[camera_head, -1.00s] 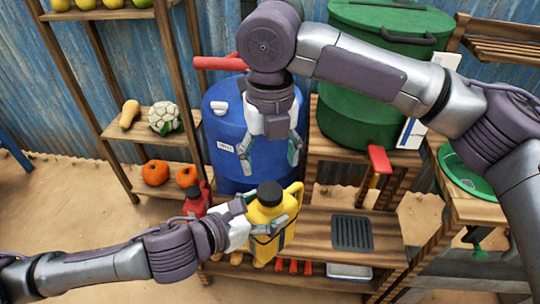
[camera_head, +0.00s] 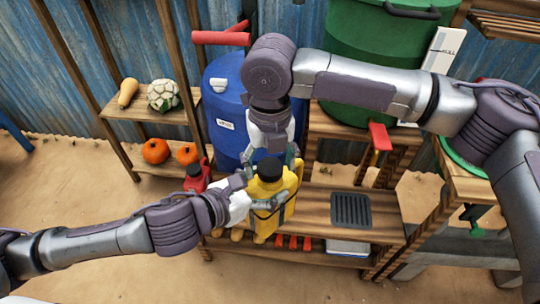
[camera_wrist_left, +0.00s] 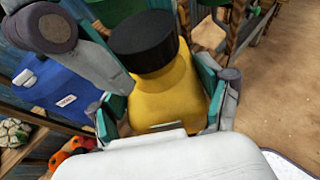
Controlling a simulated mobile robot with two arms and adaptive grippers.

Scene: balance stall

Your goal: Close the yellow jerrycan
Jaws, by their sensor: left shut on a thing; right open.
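The yellow jerrycan (camera_head: 272,192) stands upright on the wooden bench with a black cap (camera_head: 270,169) on its neck. The jerrycan (camera_wrist_left: 168,95) and its black cap (camera_wrist_left: 143,42) also show in the left wrist view. My left gripper (camera_head: 264,210) is shut around the jerrycan's body from the left. Its fingers (camera_wrist_left: 165,105) lie on both sides of the body in the left wrist view. My right gripper (camera_head: 272,160) is open and points down just above and behind the cap. I cannot tell whether it touches the cap.
A blue barrel (camera_head: 225,115) stands behind the jerrycan. A red can (camera_head: 195,178) is close on its left. A black grate (camera_head: 351,209) lies on the bench (camera_head: 320,205) to the right, with bare wood around it. A green tank (camera_head: 360,60) stands at the back right.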

